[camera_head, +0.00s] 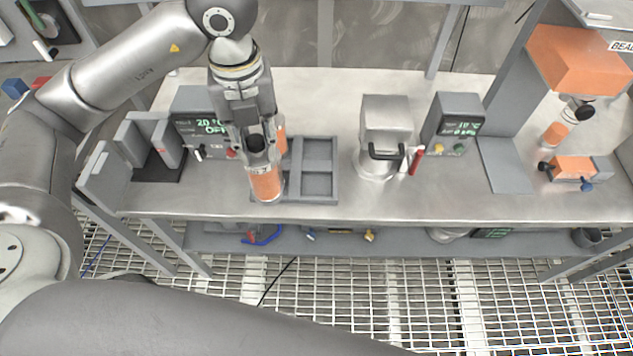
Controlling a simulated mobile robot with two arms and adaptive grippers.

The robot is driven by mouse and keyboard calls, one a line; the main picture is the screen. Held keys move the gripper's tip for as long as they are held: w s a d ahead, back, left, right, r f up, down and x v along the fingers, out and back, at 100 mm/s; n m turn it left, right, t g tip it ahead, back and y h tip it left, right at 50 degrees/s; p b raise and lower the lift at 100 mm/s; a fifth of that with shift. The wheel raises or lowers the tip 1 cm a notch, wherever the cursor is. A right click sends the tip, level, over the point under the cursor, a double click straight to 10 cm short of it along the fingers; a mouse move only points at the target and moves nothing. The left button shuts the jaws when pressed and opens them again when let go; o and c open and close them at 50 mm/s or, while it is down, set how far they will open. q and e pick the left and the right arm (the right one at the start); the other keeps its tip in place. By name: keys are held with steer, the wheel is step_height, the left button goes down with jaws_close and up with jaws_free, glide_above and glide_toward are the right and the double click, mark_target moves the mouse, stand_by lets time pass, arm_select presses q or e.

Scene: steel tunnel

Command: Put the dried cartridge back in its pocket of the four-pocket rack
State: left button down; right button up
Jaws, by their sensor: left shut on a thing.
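The four-pocket rack (333,172) is a grey frame on the steel bench, left of the middle. Its two right pockets look empty. My left gripper (260,160) points down over the rack's left side and is shut on an orange cartridge (265,184) with a pale band near its top. This cartridge is nearly upright at the front left pocket. I cannot tell whether its bottom is inside the pocket or just above it. A second orange cartridge (281,136) shows partly behind the gripper, at the rack's back left. My right gripper is not in view.
Left of the rack are a grey controller with a green display (208,127) and a grey bracket stand (130,145). To the right are a grey lidded device (386,125), a red pen-like tool (416,160) and another display box (455,125). The bench front is clear.

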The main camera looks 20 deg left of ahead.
arm_select(q)
steer(key=w+d+f+p, duration=0.6)
steer(key=w+f, duration=0.6)
steer(key=f, duration=0.1)
steer(key=shift+w+d, duration=0.15)
steer(key=shift+w, duration=0.05)
steer(key=shift+f, duration=0.1)
steer(key=c, duration=1.2)
jaws_free()
